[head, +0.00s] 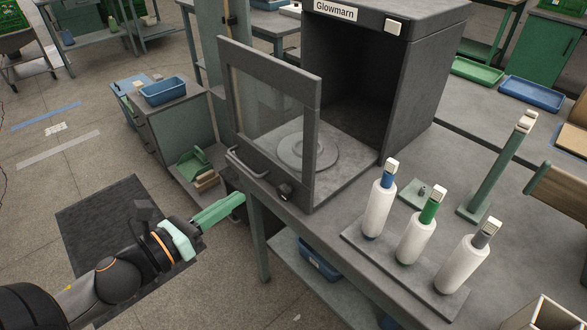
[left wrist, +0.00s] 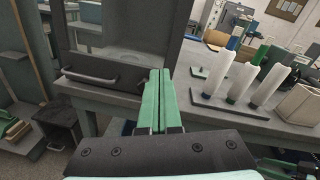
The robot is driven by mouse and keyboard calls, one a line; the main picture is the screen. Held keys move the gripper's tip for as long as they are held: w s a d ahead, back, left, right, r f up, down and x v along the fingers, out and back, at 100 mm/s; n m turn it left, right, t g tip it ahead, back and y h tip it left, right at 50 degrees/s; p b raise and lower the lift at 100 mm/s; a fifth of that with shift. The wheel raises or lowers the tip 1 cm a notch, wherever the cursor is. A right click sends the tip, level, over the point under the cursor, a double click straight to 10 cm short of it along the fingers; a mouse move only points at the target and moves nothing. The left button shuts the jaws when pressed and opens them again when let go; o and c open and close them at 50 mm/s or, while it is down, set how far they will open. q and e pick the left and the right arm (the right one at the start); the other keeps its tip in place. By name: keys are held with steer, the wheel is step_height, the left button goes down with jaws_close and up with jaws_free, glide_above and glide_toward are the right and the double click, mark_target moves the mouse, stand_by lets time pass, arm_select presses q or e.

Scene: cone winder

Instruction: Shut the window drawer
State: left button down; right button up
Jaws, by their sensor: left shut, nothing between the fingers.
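The window drawer (head: 312,90) has a dark grey front panel with a glass pane, a bar handle (head: 243,165) and a round knob low on the right. The panel stands out from the dark open cabinet (head: 412,75) labelled Glowmarn, so the drawer is open. A round grey plate (head: 305,151) shows behind the glass. My left gripper (head: 241,199) is shut and empty, in front of and below the handle in the head view, apart from it. In the left wrist view its green fingers (left wrist: 160,74) lie together, with the handle (left wrist: 90,77) to their left.
A rack with three white cones (head: 415,238) stands on the bench right of the drawer. A green post (head: 497,165) stands behind it. A grey side cabinet with a blue bin (head: 164,92) is at left. Open floor with a dark mat (head: 95,225) lies in front.

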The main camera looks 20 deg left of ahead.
arm_select(q)
steer(key=d+r+m+h, duration=0.1)
steer(key=r+m, duration=0.1)
steer(key=m, duration=0.2)
glide_toward(305, 154)
steer(key=p+x, duration=0.1)
steer(key=x, duration=0.4)
steer(key=shift+w+r, duration=0.1)
steer(key=shift+w, duration=0.05)
steer(key=shift+p+x, duration=0.35)
steer(key=shift+x, duration=0.45)
arm_select(e)
steer(key=shift+s+d+r, duration=0.25)
steer(key=shift+d, duration=0.15)
